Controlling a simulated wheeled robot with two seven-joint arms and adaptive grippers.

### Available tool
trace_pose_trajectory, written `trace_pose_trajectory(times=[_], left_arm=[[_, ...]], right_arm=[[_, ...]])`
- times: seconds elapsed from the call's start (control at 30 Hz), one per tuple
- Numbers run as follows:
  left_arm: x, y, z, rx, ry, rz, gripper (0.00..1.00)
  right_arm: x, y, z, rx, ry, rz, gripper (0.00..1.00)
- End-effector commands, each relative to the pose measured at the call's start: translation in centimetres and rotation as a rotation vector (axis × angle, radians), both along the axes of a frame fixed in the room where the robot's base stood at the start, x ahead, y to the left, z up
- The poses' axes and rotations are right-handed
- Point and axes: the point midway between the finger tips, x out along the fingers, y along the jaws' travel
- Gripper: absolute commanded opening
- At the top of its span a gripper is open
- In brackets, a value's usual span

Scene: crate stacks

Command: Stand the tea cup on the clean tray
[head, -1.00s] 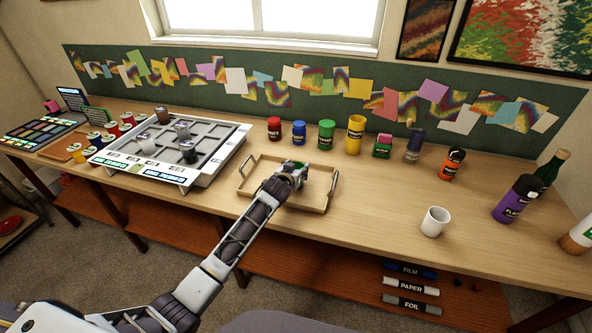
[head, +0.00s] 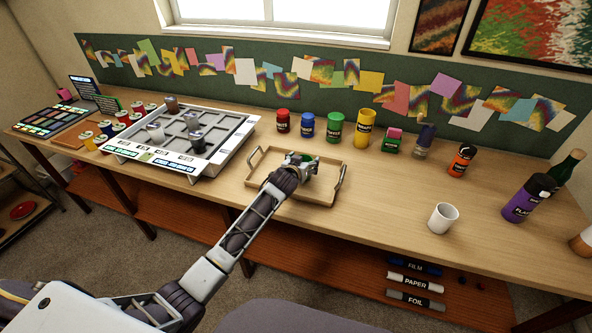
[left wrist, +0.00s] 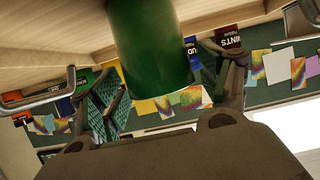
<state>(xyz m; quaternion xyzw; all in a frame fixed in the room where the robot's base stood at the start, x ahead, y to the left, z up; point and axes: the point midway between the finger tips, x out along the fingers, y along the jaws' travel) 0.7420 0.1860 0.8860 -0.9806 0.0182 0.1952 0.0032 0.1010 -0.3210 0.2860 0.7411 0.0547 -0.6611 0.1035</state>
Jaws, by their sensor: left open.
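A wooden tray with metal handles (head: 258,182) lies on the bench in the head view. My left gripper (head: 303,163) is over the tray, its jaws open. A green cylindrical cup (left wrist: 150,45) is between its fingers in the left wrist view, which is upside down. The cup appears to stand on the tray; in the head view its lower part is hidden by the gripper. A white cup (head: 443,218) stands upright on the bench to the right of the tray. I cannot tell which of the two is the tea cup. My right gripper is not in view.
Several paint jars, such as a red jar (head: 283,121) and a yellow jar (head: 365,128), line the back of the bench. A grey compartment rack (head: 225,150) stands left of the tray. A purple bottle (head: 527,198) stands at the right. The bench between tray and white cup is clear.

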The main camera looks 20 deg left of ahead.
Motion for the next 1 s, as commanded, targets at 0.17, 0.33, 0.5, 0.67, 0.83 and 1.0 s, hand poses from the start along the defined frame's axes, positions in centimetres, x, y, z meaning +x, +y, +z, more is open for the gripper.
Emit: trace_pose_trajectory(times=[0.17, 0.33, 0.5, 0.67, 0.83, 1.0], left_arm=[[-1.2, 0.0, 0.5, 0.000, 0.000, 0.000, 0.76], [-2.6, 0.1, 1.0, 0.000, 0.001, 0.000, 0.76], [-4.0, 0.1, 1.6, 0.000, 0.000, 0.000, 0.76], [-5.4, 0.2, 2.2, 0.000, 0.000, 0.000, 0.76], [-6.9, 0.3, 2.8, 0.000, 0.000, 0.001, 0.76], [-8.4, 0.3, 3.4, 0.000, 0.000, 0.000, 0.76]], right_arm=[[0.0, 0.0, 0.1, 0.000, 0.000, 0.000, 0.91], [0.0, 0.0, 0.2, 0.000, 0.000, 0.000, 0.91], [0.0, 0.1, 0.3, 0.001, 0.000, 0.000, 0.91], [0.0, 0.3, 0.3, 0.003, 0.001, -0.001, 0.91], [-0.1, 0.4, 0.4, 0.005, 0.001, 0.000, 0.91], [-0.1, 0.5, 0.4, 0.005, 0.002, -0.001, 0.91]])
